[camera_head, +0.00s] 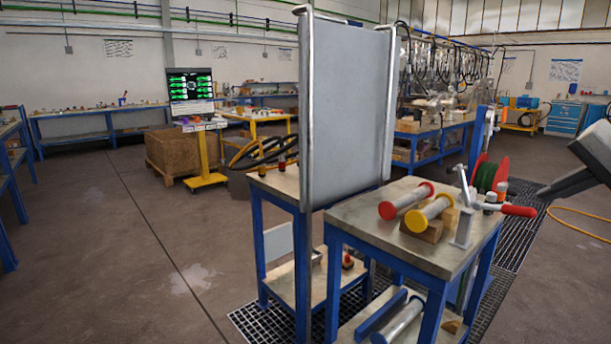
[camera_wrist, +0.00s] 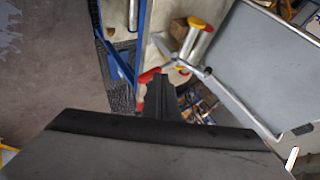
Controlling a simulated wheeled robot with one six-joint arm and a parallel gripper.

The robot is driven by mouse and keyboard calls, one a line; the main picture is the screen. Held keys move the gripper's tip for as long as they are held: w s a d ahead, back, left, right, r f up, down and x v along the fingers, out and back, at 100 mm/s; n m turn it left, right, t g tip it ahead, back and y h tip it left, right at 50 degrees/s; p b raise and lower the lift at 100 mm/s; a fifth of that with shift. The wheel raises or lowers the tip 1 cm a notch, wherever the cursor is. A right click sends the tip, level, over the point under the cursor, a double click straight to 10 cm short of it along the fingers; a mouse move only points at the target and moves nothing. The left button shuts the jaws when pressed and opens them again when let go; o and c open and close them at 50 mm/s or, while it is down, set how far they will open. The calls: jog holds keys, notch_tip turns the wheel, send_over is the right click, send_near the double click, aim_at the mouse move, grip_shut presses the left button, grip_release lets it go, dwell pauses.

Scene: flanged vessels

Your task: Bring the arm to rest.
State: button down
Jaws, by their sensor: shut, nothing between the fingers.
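My gripper (camera_wrist: 162,80) shows in the wrist view as dark fingers held together, with nothing between them. A crank with a red handle (camera_head: 519,211) stands on the near workbench (camera_head: 365,226) in the head view. In the wrist view the red handle (camera_wrist: 149,77) appears beside and partly behind my fingertips; I cannot tell the gap. In the head view part of my arm (camera_head: 585,178) enters from the right edge, to the right of the bench and apart from it.
A red-ended cylinder (camera_head: 405,201) and a yellow-ended cylinder (camera_head: 430,213) lie on the bench. A tall grey panel (camera_head: 345,110) stands to their left. The floor at left (camera_head: 100,240) is clear.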

jog(key=s+a+f+n+g, duration=0.1)
jog(key=s+a+f+n, duration=0.2)
jog(key=a+f, duration=0.4)
jog(key=s+a+f+n+g, duration=0.2)
jog(key=s+a+f+n, duration=0.2)
jog(key=a+f, duration=0.3)
jog(key=s+a+f+n+g, duration=0.1)
jog(key=s+a+f+n, duration=0.2)
jog(key=a+f, duration=0.4)
notch_tip(320, 180, down, 7)
jog(key=shift+s+r+n+g, duration=0.1)
jog(key=shift+s+n+g, duration=0.25)
jog(key=shift+n, duration=0.35)
